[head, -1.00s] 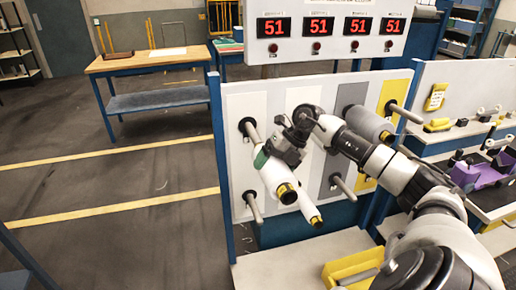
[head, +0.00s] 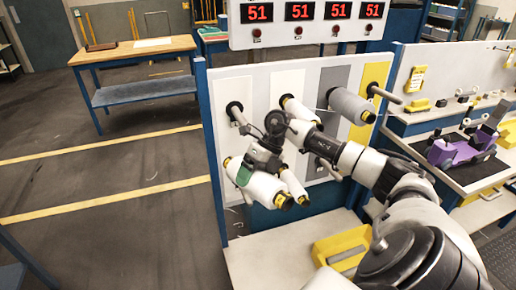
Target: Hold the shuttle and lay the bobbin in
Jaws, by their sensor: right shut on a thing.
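My right gripper (head: 246,174) is shut on a white bobbin (head: 266,187) with a yellow and black end. It holds the bobbin tilted in front of the pegged panel, by the lower left pegs. A second white bobbin (head: 294,184) shows just behind and right of it, partly covered. A purple device (head: 462,149), which looks like the shuttle, sits on the dark mat of the right-hand bench, away from the gripper. Its inside is too small to tell. My left gripper is not in view.
The panel (head: 217,85) also carries another white bobbin (head: 297,107) and a grey bobbin (head: 350,105). A yellow tray (head: 342,249) stands on the pale ledge (head: 262,262) below. My right arm crosses before the right half. The floor at left is clear.

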